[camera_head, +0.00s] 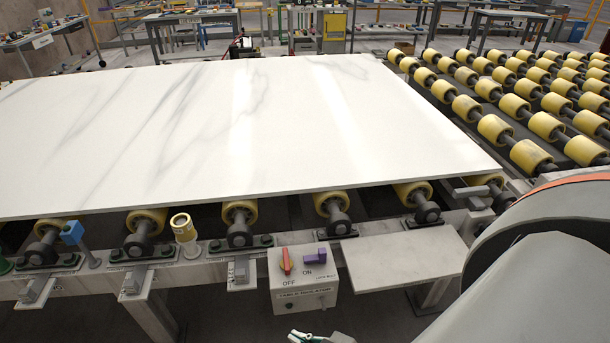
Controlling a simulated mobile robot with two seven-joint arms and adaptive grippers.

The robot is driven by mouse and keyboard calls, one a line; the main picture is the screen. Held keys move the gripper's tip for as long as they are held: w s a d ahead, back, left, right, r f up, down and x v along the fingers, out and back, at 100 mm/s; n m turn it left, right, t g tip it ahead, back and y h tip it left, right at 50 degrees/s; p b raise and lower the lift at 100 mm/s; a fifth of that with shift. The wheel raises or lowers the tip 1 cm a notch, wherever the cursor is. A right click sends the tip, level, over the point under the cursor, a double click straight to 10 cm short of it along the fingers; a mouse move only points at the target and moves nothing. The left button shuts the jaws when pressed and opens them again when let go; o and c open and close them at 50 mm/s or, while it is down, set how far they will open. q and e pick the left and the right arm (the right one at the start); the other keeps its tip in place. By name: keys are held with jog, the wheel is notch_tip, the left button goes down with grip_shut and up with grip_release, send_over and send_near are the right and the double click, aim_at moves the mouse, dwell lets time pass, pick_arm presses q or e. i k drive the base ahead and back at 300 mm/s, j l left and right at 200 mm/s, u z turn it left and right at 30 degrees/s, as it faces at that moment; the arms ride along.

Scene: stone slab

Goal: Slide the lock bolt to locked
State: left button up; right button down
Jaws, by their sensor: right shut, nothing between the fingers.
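A grey isolator box (329,291) hangs at the front of the roller frame, marked "TABLE ISOLATOR", with "OFF" and "ON" labels. My left gripper is out of view.
A white marbled slab (240,120) lies on yellow rollers (333,203) behind the box. A pale shelf plate (405,262) juts out right of the box. My large grey arm fills the lower right.

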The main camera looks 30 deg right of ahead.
aim_at(322, 257)
jog(key=z, duration=1.15)
